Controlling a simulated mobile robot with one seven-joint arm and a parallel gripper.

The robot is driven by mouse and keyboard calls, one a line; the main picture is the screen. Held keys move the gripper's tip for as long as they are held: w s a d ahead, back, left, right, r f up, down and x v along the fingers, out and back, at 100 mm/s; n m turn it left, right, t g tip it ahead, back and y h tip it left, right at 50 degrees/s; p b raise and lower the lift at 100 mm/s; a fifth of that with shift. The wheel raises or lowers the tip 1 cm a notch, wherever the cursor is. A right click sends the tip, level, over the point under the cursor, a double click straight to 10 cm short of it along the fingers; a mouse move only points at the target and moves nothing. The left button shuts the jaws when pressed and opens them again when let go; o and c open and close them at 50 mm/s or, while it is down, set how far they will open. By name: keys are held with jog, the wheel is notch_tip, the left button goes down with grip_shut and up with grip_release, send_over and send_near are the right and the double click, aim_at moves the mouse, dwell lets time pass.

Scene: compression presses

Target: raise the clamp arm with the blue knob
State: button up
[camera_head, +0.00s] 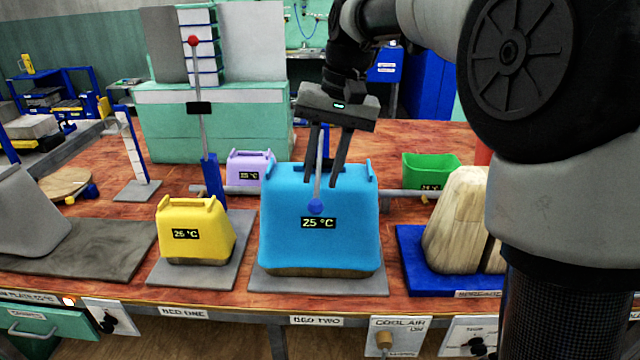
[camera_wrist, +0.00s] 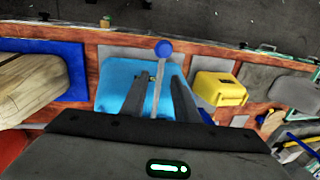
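The clamp arm (camera_head: 319,165) is a thin grey rod, lowered over the large blue block (camera_head: 275,225) on the bed marked BED TWO. Its blue knob (camera_head: 316,207) sits at the front end, by the block's 25 °C display. The knob also shows in the wrist view (camera_wrist: 163,48), with the rod (camera_wrist: 159,85) running back from it. My gripper (camera_head: 321,184) points down over the block, its fingers apart. In the wrist view my gripper (camera_wrist: 158,80) has one finger on each side of the rod, with gaps visible. The rod's far end is hidden.
Another clamp arm with a red knob (camera_head: 194,40) stands upright from a blue post (camera_head: 212,180) to the left. The room's back holds blue cabinets.

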jog(key=shift+a+f, duration=0.2)
jog(key=shift+f, duration=0.85)
grip_shut()
jog(key=shift+r, duration=0.15)
